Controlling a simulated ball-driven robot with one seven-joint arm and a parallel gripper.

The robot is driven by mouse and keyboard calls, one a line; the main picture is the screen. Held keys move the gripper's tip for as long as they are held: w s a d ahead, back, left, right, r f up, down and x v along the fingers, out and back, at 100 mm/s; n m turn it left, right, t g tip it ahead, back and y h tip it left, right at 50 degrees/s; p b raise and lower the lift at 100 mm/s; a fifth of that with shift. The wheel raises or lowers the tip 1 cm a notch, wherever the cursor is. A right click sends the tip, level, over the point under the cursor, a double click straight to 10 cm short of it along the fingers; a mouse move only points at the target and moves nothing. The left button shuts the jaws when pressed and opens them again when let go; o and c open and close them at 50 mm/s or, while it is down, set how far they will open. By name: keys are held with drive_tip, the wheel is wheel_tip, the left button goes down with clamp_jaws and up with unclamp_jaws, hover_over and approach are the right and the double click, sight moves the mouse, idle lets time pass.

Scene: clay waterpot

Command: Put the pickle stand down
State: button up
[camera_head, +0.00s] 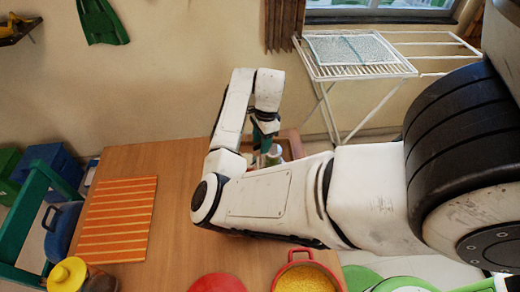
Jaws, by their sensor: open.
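My gripper (262,138) hangs at the end of my white arm over the far right part of the wooden table (180,220). It is open, and its fingers are small and partly covered by my arm. Right behind and beside it is a brown wooden stand (294,142), which looks like the pickle stand, at the table's far edge. A pale bottle or jar with a green part (274,153) shows in or in front of it. My arm hides the stand's lower part, and I cannot tell whether the fingers touch it.
An orange striped mat (120,220) lies on the table's left side. A yellow-lidded jar (68,275), a red round item (217,283) and a red pot with yellow contents (305,278) stand along the near edge. A green chair (35,215) is at left. The table's middle is clear.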

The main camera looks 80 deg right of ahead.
drive_tip(key=r, duration=0.6)
drive_tip(key=shift+s+d+r, duration=0.1)
drive_tip(key=shift+s+d, duration=0.15)
drive_tip(key=shift+s+r, duration=0.1)
drive_tip(key=shift+r, duration=0.5)
